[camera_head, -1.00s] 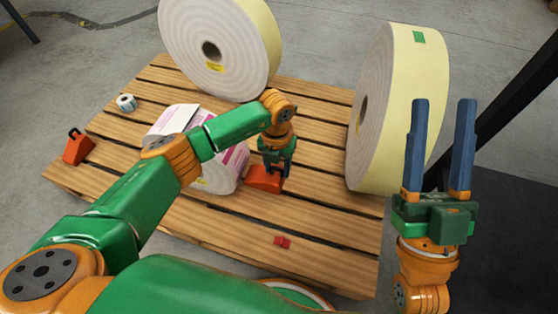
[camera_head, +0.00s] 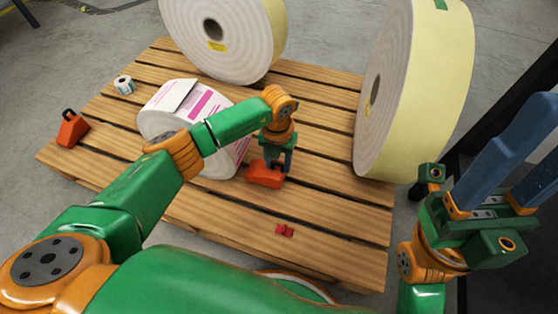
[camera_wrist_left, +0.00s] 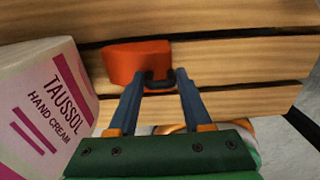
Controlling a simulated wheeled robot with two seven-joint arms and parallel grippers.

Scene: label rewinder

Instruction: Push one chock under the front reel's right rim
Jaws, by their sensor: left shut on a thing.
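The front reel (camera_head: 188,112), white with pink print, lies on the pallet, and its label print also shows in the left wrist view (camera_wrist_left: 45,105). My left gripper (camera_head: 276,165) is shut on the black handle of a red-orange chock (camera_head: 263,174). The chock sits low at the pallet boards, just right of the reel's lower right side. In the left wrist view the chock (camera_wrist_left: 135,61) shows ahead of the fingers, apart from the reel's visible side. A second chock (camera_head: 72,131) stands at the pallet's left edge. My right gripper (camera_head: 530,160) is open and empty at the right, beyond the pallet.
Two large cream reels stand upright on the pallet (camera_head: 330,255), one at the back (camera_head: 215,45) and one at the right (camera_head: 418,105). A small roll (camera_head: 124,85) is at the left. A small red piece (camera_head: 285,230) lies near the front edge. Boards right of the held chock are clear.

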